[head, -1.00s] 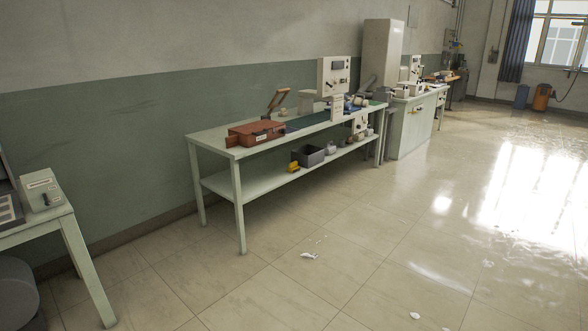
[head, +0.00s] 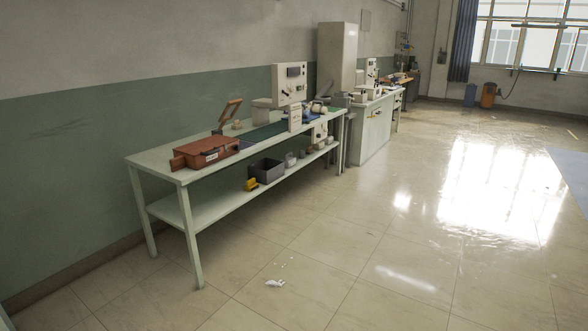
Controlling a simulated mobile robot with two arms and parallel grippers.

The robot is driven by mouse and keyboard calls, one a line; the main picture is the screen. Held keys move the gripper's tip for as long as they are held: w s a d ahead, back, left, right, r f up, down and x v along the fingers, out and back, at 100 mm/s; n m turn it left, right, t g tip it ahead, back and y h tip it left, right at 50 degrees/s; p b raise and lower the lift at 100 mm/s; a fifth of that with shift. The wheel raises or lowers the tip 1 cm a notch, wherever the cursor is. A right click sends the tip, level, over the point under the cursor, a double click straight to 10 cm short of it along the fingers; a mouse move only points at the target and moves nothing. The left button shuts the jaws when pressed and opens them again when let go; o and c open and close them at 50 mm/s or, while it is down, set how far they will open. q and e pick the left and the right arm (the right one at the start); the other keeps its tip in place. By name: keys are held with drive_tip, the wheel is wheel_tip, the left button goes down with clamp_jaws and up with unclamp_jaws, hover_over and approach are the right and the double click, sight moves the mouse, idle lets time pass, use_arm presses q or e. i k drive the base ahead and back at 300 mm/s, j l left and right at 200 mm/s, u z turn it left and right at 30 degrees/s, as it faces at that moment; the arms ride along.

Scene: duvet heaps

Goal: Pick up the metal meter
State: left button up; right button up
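I cannot make out a thing that is surely the metal meter. A beige instrument with a dark display (head: 290,84) stands upright on the far half of the long pale green workbench (head: 150,163). A red-brown case (head: 206,152) lies on the near end of the bench top. Small items around the instrument are too small to identify. Neither of my grippers shows in the head view.
The bench's lower shelf holds a grey bin (head: 267,171) and a yellow object (head: 251,184). A tall pale cabinet (head: 337,55) and a second bench (head: 371,131) stand beyond. White scraps (head: 275,283) lie on the otherwise open tiled floor (head: 400,250) at right.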

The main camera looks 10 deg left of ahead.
sight(251, 185)
drive_tip(key=i+u, duration=0.35)
drive_tip(key=i, duration=2.25)
